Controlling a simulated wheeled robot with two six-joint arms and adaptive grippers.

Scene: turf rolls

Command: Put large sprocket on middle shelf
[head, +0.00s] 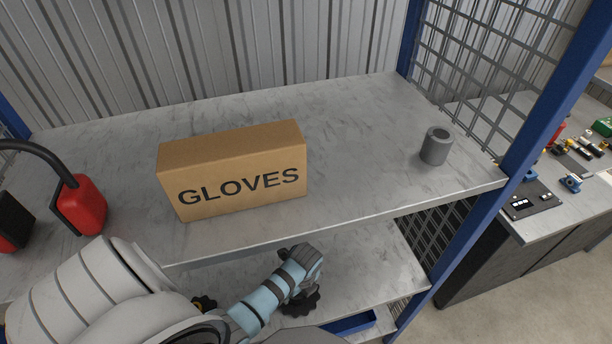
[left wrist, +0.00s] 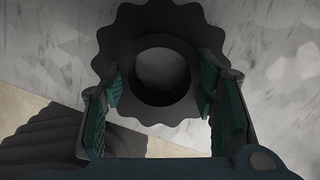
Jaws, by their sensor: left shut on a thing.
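The large sprocket, dark with a toothed rim, shows in the head view (head: 302,304) partly hidden behind my left gripper (head: 308,268). In the left wrist view the sprocket (left wrist: 162,22) sits between the two green-padded fingers of my left gripper (left wrist: 160,100), which is shut on it. Its round centre hole faces the camera. The middle shelf (head: 375,262) is the grey marbled board below the top one, and the sprocket appears over its front part. I cannot tell whether the sprocket touches the board. My right gripper is not in view.
The top shelf (head: 350,180) holds a GLOVES box (head: 240,178), a grey cylinder (head: 435,146) and a red item (head: 80,205). Its front edge overhangs the middle shelf. A blue post (head: 500,190) bounds the right. A blue bin (head: 352,324) sits lower down. Right of the sprocket, the middle shelf looks clear.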

